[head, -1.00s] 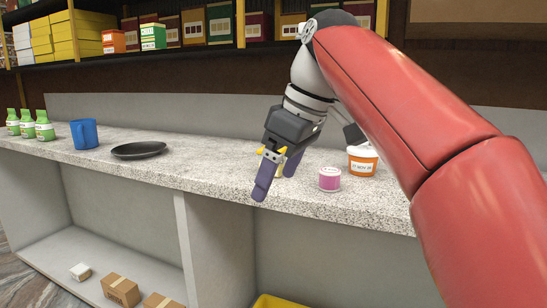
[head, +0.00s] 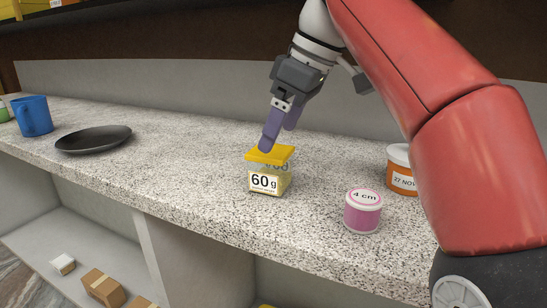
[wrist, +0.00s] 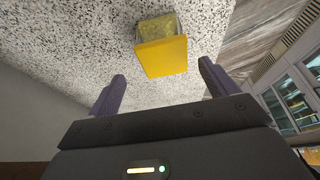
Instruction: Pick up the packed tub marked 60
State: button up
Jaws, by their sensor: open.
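The packed tub marked 60 g (head: 268,172) stands upright on the speckled counter. It is clear with a yellow lid and a white label. In the wrist view its yellow lid (wrist: 162,57) shows beyond the fingertips, between their lines. My gripper (head: 280,130) is open and empty, with purple fingers. In the head view the near fingertip overlaps the back of the lid. I cannot tell from this whether it touches. In the wrist view my gripper (wrist: 160,85) has a wide gap between its fingers, and the tub is not between them.
A pink tub marked 4 cm (head: 363,211) stands right of the 60 tub. An orange tub (head: 401,172) is behind it, partly hidden by my arm. A black plate (head: 94,139) and blue mug (head: 33,116) are at the left. Counter (head: 190,150) between plate and tub is clear.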

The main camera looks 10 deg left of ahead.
aim_at(267, 159)
jog(key=x, duration=0.2)
jog(key=b+x, duration=0.1)
jog(key=x, duration=0.4)
jog(key=shift+s+f, duration=0.1)
jog(key=shift+s, duration=0.2)
jog(key=shift+c, duration=0.2)
jog(key=c, duration=1)
